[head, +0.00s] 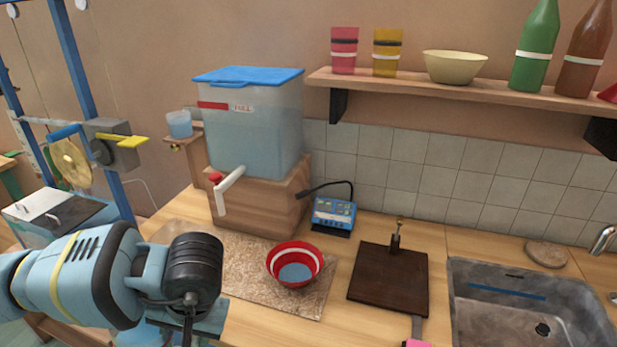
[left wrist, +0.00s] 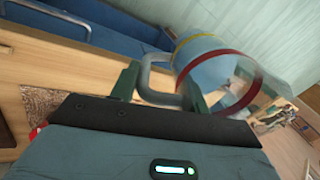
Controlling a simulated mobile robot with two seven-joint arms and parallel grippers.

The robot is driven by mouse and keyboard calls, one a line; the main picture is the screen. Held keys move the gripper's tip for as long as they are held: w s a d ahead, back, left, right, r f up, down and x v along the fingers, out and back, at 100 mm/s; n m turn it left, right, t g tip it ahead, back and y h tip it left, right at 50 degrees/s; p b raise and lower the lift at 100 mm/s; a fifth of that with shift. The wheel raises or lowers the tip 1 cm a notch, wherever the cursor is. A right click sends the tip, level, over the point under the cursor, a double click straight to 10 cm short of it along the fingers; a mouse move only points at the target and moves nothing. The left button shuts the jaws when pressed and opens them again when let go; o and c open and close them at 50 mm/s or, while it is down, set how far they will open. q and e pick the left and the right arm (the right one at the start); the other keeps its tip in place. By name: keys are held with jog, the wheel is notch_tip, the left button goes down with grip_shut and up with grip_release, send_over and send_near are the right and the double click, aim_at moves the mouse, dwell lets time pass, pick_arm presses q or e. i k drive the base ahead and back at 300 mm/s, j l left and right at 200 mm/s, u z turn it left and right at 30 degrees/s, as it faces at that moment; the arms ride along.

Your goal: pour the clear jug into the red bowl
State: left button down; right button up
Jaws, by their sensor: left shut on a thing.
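The red bowl (head: 312,262) has a white band and stands upright on the speckled mat, with pale blue liquid in it. My left gripper (left wrist: 160,84) is shut on the grey handle of the clear jug (left wrist: 205,62). The jug has a red rim and a yellow band and looks tilted in the left wrist view, its mouth toward the lower right. In the head view my left wrist is left of the bowl, and its fingers and the jug's handle are hidden or out of frame. My right gripper is in neither view.
A lidded water tank (head: 255,130) with a red-and-white tap (head: 229,190) stands on a wooden block behind the mat (head: 245,262). A blue device (head: 333,214), a dark board (head: 388,280) and a sink (head: 530,310) are to the right. A shelf (head: 460,88) holds cups, a bowl and bottles.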

aim_at(294, 264)
jog(key=k+l+z, duration=0.25)
jog(key=k+z, duration=0.25)
jog(key=k+l+z, duration=0.5)
jog(key=k+j, duration=0.05)
jog(key=j, duration=0.05)
